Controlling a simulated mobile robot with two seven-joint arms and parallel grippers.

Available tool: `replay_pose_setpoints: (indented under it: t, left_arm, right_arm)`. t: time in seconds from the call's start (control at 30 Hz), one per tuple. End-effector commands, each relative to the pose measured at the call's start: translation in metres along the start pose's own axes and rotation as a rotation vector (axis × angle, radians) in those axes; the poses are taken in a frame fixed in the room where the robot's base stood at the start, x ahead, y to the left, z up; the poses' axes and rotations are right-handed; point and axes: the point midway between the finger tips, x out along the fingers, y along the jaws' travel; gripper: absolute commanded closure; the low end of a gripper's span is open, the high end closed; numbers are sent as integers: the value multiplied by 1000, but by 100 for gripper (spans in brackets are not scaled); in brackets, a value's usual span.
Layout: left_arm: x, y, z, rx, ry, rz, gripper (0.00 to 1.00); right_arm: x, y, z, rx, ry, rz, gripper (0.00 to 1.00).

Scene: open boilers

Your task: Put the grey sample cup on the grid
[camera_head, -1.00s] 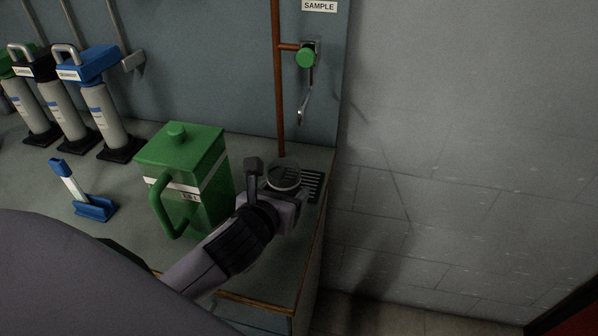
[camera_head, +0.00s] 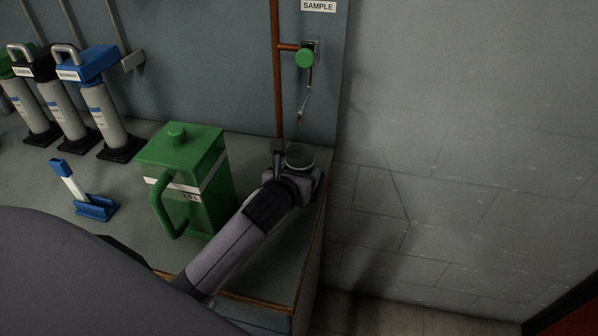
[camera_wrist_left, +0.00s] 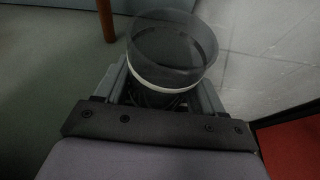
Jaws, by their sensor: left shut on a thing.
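The grey sample cup (camera_head: 300,158) is round and see-through, with a pale band that shows in the left wrist view (camera_wrist_left: 172,55). My left gripper (camera_head: 294,170) is shut on it, one finger on each side, and holds it upright. The cup and gripper are over the dark slatted grid at the bench's back right corner, below the sample tap. The grid is almost wholly hidden behind my gripper and the cup. I cannot tell whether the cup touches it. My right gripper is not in view.
A green jug (camera_head: 190,180) stands close left of my left forearm. A copper pipe (camera_head: 276,80) rises behind the cup, with a green-knobbed tap (camera_head: 306,57) above. A blue stand (camera_head: 95,207) and several grey cylinders are further left. The bench's right edge is close.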

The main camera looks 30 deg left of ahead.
Motion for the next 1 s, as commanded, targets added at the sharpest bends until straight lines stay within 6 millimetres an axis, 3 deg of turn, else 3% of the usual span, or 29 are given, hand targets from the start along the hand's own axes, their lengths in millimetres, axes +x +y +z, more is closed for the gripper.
replay_pose_setpoints:
  t: [0.23,0.27,0.3,0.33,0.73,1.0]
  left_arm:
    - [1,0,-3,0,1,0,67]
    - [1,0,-3,-1,1,0,25]
    - [1,0,-2,-1,0,0,12]
    - [1,0,-2,-1,0,0,6]
    - [-2,0,0,1,-1,0,6]
    - [-36,0,0,2,-1,-1,6]
  right_arm:
    - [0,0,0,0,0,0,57]
    - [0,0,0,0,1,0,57]
    - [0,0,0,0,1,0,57]
    - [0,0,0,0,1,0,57]
    - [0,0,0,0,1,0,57]
    - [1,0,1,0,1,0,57]
